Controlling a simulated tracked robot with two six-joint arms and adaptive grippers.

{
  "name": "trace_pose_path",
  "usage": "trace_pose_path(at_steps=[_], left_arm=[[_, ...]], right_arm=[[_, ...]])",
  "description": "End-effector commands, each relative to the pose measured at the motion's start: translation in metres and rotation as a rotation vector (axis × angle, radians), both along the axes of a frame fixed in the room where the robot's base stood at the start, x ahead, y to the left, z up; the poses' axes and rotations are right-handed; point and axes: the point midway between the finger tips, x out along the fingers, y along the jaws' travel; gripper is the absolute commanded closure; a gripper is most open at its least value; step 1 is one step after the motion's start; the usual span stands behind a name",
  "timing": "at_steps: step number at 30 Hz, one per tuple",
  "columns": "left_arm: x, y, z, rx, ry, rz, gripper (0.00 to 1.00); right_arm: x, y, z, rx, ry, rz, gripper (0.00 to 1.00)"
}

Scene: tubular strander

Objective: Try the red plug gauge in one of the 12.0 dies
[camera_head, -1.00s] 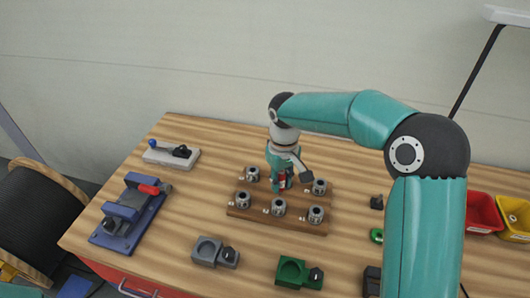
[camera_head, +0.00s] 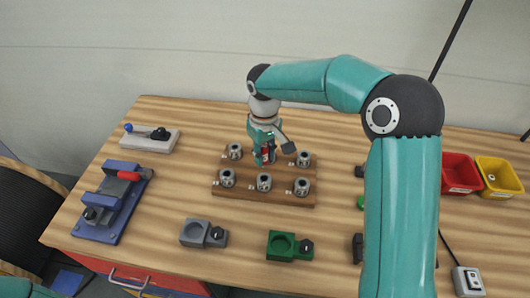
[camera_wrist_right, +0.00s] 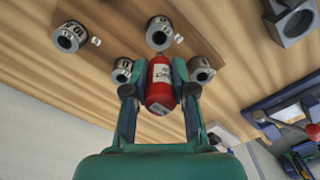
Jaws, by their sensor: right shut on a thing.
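My right gripper (camera_head: 264,161) is shut on the red plug gauge (camera_head: 267,153) over the back row of a wooden rack (camera_head: 245,191). In the right wrist view the gauge (camera_wrist_right: 160,88) is a red cylinder with a white label, held between both fingers. Grey ring dies stand on the rack: back left (camera_head: 235,151), back right (camera_head: 303,158), front left (camera_head: 227,178), front middle (camera_head: 264,182) and front right (camera_head: 301,187). The gauge's far end and the spot beneath it are hidden, so I cannot tell whether it is in a die. Die sizes are unreadable. My left gripper is out of view.
A blue vise with a red handle (camera_head: 117,175) and a pale fixture (camera_head: 150,139) stand left. Grey (camera_head: 195,233) and green (camera_head: 282,246) holders lie in front. Red (camera_head: 460,173) and yellow (camera_head: 497,177) bins are at right. Bare tabletop lies between rack and holders.

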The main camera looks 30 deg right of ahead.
Motion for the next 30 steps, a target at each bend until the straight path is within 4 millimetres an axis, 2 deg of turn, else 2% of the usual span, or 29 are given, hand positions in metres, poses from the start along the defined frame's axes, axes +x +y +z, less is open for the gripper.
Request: trace_pose_path(at_steps=[1, 15, 21, 30], left_arm=[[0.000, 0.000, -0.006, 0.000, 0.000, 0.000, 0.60], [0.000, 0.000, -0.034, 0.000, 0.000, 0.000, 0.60], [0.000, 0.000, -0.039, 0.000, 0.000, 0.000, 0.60], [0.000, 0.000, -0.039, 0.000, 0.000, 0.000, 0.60]], right_arm=[[0.000, 0.000, -0.007, 0.000, 0.001, 0.000, 1.00], [-0.001, -0.002, -0.044, 0.000, 0.001, -0.004, 1.00], [-0.001, -0.003, -0.051, 0.000, 0.000, -0.006, 1.00], [-0.001, -0.002, -0.052, 0.000, 0.000, -0.005, 1.00]])
